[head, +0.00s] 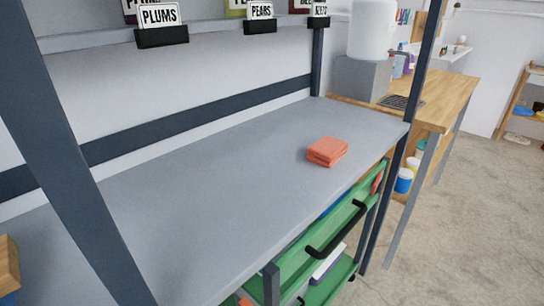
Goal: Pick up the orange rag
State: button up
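The orange rag (327,151) is a small folded stack lying flat on the grey tabletop (215,185), toward its right end and close to the front edge. Nothing touches it or covers it. My gripper is not in this view.
Dark posts (72,150) frame the table's front. A shelf above carries labelled signs, one reading PLUMS (160,18). A green cart (310,262) with a black handle stands under the front edge. A wooden counter (445,100) stands behind right. The tabletop around the rag is clear.

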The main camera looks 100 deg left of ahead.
aim_at(328, 151)
jog(key=u, duration=3.75)
jog(key=k, duration=0.3)
jog(key=z, duration=0.75)
jog(key=k, duration=1)
jog(key=z, duration=0.15)
jog(key=i, duration=0.8)
jog(key=u, duration=0.45)
jog(key=i, duration=0.95)
